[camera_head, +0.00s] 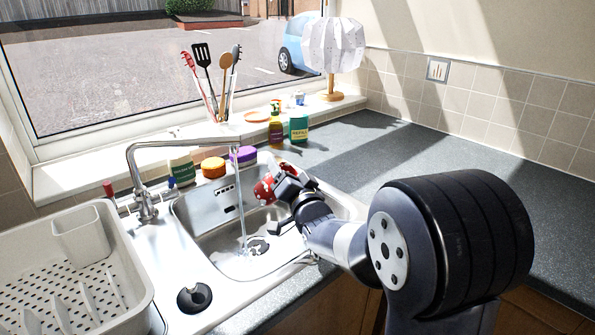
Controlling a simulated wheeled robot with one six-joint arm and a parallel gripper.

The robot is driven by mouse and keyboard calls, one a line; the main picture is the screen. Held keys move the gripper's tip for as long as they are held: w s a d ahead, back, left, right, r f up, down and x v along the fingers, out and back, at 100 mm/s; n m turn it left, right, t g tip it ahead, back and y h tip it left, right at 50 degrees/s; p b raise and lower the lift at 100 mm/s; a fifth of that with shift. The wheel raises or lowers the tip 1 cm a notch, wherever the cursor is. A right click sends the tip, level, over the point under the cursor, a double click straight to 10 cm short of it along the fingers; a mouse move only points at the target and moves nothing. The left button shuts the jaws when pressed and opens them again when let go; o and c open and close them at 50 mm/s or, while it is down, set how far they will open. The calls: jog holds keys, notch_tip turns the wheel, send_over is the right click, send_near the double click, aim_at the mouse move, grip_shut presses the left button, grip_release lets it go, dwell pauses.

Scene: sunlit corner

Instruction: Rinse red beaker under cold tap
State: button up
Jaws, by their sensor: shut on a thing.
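A red beaker with pale spots (263,190) is tilted over the sink (207,205), partly hidden by my gripper (281,182). My gripper is shut on the beaker and holds it just right of the water stream. The chrome tap (148,196) stands on the left rim of the sink, and its spout reaches over the basin. Water (241,205) runs from the spout to the drain. A blue-topped handle (171,183) and a red-topped handle (108,189) stand beside the tap. The beaker and the stream look apart, but the depth between them is hard to tell.
A white dish rack (150,285) fills the left side. A black plug (194,298) lies on the drainer. Bottles, an orange sponge (213,167) and a purple sponge (244,155) stand behind the sink. A utensil pot and lamp (333,48) are on the sill. The right worktop (440,150) is clear.

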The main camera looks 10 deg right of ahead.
jog(key=a, duration=0.2)
jog(key=w+a, duration=0.1)
jog(key=shift+a+f, duration=0.15)
jog(key=shift+f, duration=0.25)
jog(key=w+a+f+b, duration=0.1)
jog(key=w+a+b, duration=0.1)
jog(key=a, duration=0.4)
jog(key=shift+f, duration=0.3)
jog(key=shift+w+d, duration=0.2)
jog(key=shift+w+d+b, duration=0.2)
jog(key=shift+d+b, duration=0.1)
jog(key=shift+b, duration=0.2)
jog(key=shift+s+a, duration=0.1)
jog(key=shift+a, duration=0.05)
jog(key=shift+s+a+b, duration=0.2)
jog(key=shift+a+b, duration=0.1)
jog(key=shift+b, duration=0.15)
jog(key=shift+s+d, duration=0.1)
jog(key=shift+s, duration=0.1)
